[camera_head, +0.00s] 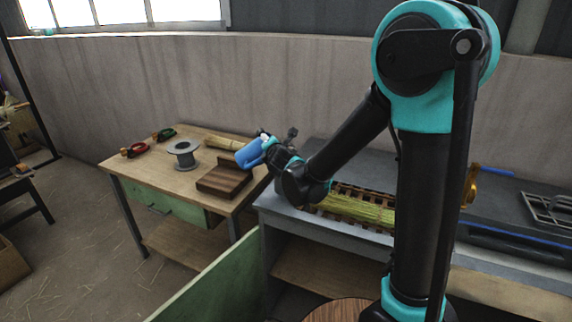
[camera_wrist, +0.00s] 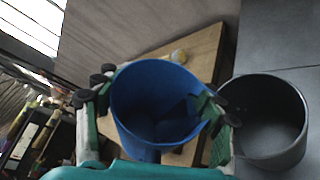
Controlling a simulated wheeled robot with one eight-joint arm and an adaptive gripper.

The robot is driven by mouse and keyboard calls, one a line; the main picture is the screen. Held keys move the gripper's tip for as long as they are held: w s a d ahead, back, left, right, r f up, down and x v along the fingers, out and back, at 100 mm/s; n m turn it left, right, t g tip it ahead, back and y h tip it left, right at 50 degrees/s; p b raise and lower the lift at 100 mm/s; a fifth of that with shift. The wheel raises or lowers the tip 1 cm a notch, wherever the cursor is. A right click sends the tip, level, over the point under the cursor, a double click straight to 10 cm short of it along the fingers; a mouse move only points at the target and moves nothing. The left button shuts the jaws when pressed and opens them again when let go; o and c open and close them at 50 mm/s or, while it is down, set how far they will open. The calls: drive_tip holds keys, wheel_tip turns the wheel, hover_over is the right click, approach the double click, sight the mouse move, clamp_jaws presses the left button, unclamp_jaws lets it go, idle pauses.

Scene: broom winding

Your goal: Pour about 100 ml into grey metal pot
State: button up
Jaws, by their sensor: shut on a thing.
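My gripper (camera_head: 268,146) is shut on a blue vessel (camera_head: 250,154), held tilted above the right part of the wooden table. The wrist view looks into its open mouth (camera_wrist: 150,88), with a finger on either side. I cannot tell how much liquid is inside. The grey metal pot (camera_wrist: 262,112) shows in the wrist view just right of the vessel, with its mouth open and its inside dark and apparently empty. In the head view I cannot make the pot out; my arm covers that area. No stream shows between the two.
The wooden table (camera_head: 145,168) carries a grey spool (camera_head: 183,153), dark wooden blocks (camera_head: 223,181), red-handled pliers (camera_head: 134,150) and green-handled pliers (camera_head: 164,134). To the right, a grey bench (camera_head: 276,203) holds green straw (camera_head: 357,209). A concrete wall stands behind.

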sight(249, 154)
drive_tip(key=shift+d+r+m+t+y+p, duration=0.2)
drive_tip(key=shift+m+y+p, duration=0.05)
drive_tip(key=shift+m+p, duration=0.3)
drive_tip(key=shift+d+r+m+t+y+p, duration=0.15)
drive_tip(key=shift+r+m+t+y+p, duration=0.1)
drive_tip(key=shift+m+p, duration=0.25)
idle(2.0)
drive_tip(key=shift+a+f+n+g+h, duration=0.45)
drive_tip(key=shift+n+h, duration=0.05)
drive_tip(key=shift+n, duration=0.55)
drive_tip(key=shift+r+n+h, duration=0.3)
drive_tip(key=shift+r+n, duration=0.15)
drive_tip(key=shift+n, duration=0.15)
drive_tip(key=shift+a+f+n+g+h+b, duration=0.3)
drive_tip(key=shift+a+f+n+h, duration=0.25)
drive_tip(key=shift+a+n, duration=0.3)
drive_tip(key=shift+a+f+n+h, duration=0.25)
drive_tip(key=shift+a+n, duration=0.2)
drive_tip(key=shift+a, duration=0.1)
drive_tip(key=a+f+n, duration=0.1)
drive_tip(key=f, duration=0.1)
drive_tip(key=a+f+n+h+b, duration=0.1)
drive_tip(key=a, duration=0.1)
drive_tip(key=shift+f, duration=0.35)
drive_tip(key=shift+a+f+n+h+b, duration=0.3)
drive_tip(key=shift+a+n+h+b, duration=0.35)
drive_tip(key=shift+n+h, duration=0.2)
idle(0.3)
